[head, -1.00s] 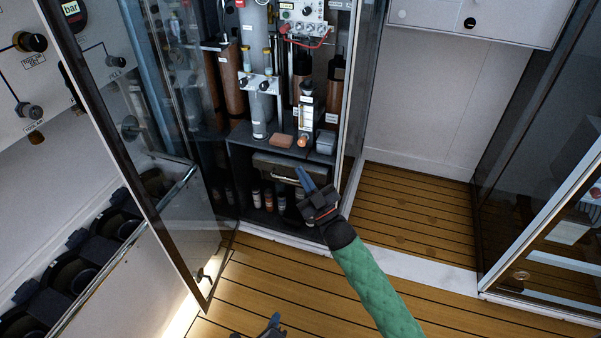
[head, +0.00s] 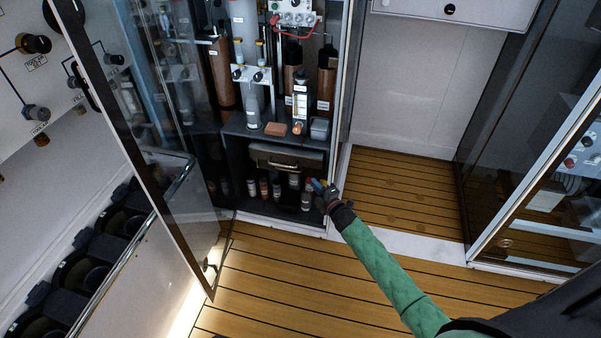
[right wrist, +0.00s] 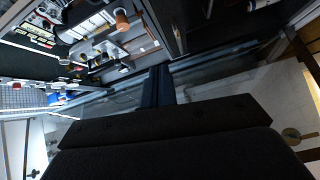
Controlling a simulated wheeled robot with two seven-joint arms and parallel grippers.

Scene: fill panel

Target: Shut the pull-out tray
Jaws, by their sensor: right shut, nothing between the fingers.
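The pull-out tray (head: 272,151) is a dark grey-brown drawer with a pale bar handle (head: 285,166) on its front. It sits under the shelf inside the open glass-doored cabinet. I cannot tell exactly how far it stands out. My right gripper (head: 317,185) is shut and empty, just below and to the right of the tray front, apart from the handle. Its dark blue fingers (right wrist: 158,88) show close together in the right wrist view, where I cannot make out the tray. My left gripper is not in view.
Several small bottles (head: 265,187) stand in the space under the tray. The shelf above holds an orange-brown block (head: 275,129) and a grey box (head: 320,128). The open glass door (head: 165,170) stands to the left. The wooden floor (head: 290,270) in front is clear.

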